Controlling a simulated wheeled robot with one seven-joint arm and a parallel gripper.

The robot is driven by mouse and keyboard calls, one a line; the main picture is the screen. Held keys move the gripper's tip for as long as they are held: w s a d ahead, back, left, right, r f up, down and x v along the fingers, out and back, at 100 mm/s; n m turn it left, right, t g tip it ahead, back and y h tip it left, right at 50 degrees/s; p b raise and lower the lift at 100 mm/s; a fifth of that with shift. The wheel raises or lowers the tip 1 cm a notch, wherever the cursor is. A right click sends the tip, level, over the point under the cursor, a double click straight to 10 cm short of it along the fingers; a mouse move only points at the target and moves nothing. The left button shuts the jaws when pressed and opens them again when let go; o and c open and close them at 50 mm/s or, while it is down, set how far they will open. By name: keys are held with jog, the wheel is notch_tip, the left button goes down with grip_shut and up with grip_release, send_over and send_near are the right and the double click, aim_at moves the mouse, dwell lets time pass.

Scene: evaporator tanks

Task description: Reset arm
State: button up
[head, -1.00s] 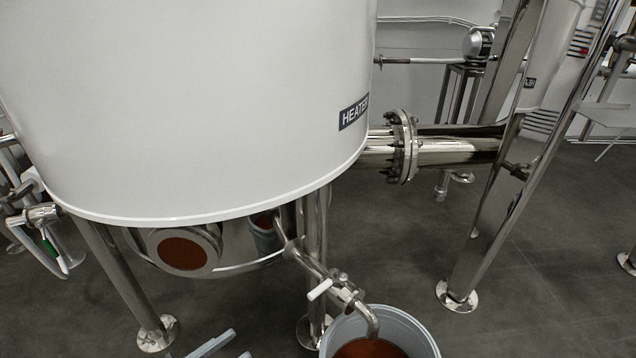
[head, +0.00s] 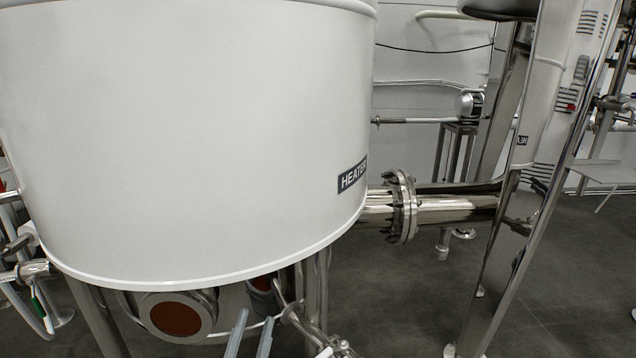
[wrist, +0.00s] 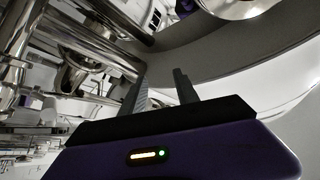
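My gripper (head: 251,328) shows at the bottom of the head view as two grey fingers with a gap between them, in front of the lower part of a large white tank (head: 190,130) labelled HEATER. In the wrist view my gripper (wrist: 160,82) has its two dark fingers apart with nothing between them. The rest of my arm is below the head view.
A drain pipe (head: 308,330) with a valve, cut off at the bottom edge, is right of my gripper. A flanged steel pipe (head: 450,209) leaves the tank's right side. Metal legs stand around; open grey floor (head: 560,290) lies at right.

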jog(key=s+d+f+n+g+y, duration=0.1)
jog(key=s+d+f+n+y, duration=0.1)
jog(key=s+d+n+y, duration=0.6)
jog(key=s+d+f+n+g+y, duration=0.1)
jog(key=s+d+f+n+y, duration=0.25)
jog(key=s+d, duration=0.55)
jog(key=s+d+r+m+g+h, duration=0.1)
jog(key=s+d+g+h, duration=0.1)
jog(key=s+d, duration=0.45)
jog(key=s+d+m+g+h, duration=0.1)
jog(key=s+d+g+h, duration=0.15)
jog(key=s, duration=0.75)
jog(key=s+d+r+m+g+h, duration=0.1)
jog(key=s+d+g+h, duration=0.15)
jog(key=s+d, duration=0.5)
notch_tip(320, 180, up, 35)
jog(key=a+p, duration=0.1)
jog(key=p, duration=3.4)
jog(key=shift+s+a+r+n+t+p, duration=0.15)
jog(key=shift+s+a+n+t+p, duration=0.2)
jog(key=shift+s+p, duration=0.1)
